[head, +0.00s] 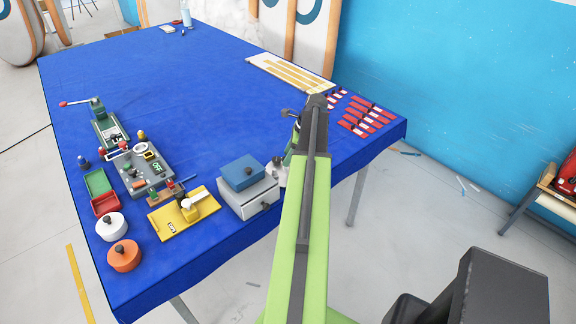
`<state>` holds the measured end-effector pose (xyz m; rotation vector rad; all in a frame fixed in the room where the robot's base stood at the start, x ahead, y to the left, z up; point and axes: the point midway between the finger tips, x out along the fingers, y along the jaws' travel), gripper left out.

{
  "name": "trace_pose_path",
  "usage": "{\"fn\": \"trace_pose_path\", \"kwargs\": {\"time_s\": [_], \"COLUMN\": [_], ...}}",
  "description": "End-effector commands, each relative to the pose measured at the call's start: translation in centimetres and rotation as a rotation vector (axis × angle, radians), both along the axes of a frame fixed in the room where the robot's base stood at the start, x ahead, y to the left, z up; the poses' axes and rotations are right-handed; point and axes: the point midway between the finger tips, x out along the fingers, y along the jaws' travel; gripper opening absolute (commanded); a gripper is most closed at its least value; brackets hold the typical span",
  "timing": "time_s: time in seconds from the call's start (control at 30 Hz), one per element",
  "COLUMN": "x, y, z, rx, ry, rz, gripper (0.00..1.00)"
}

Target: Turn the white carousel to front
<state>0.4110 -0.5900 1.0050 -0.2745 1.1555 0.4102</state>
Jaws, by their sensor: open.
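The white carousel (111,227) looks to be the round, low white drum with a dark knob on top, near the front left edge of the blue table. An orange drum (124,257) of the same kind stands just in front of it. Which way the white one is turned is too small to tell. My green arm reaches up the middle of the head view, well to the right of both drums, and ends in a dark tip over the table's right part. My gripper's fingers do not show.
A green and red tray (103,204) sits right behind the white drum. A yellow board (184,212) and a grey box with a blue top (247,187) stand to its right. A grey control panel (150,170) is behind. The blue table's (210,90) middle is clear.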

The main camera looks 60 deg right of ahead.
Motion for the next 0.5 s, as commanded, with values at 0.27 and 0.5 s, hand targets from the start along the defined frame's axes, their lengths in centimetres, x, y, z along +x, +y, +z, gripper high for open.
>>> {"fn": "trace_pose_path", "kwargs": {"time_s": [0.27, 0.5], "x": [0.19, 0.20], "y": [0.11, 0.11], "z": [-0.33, -0.33], "rx": [0.000, 0.000], "ry": [0.000, 0.000], "rz": [0.000, 0.000], "gripper": [0.51, 0.20]}}
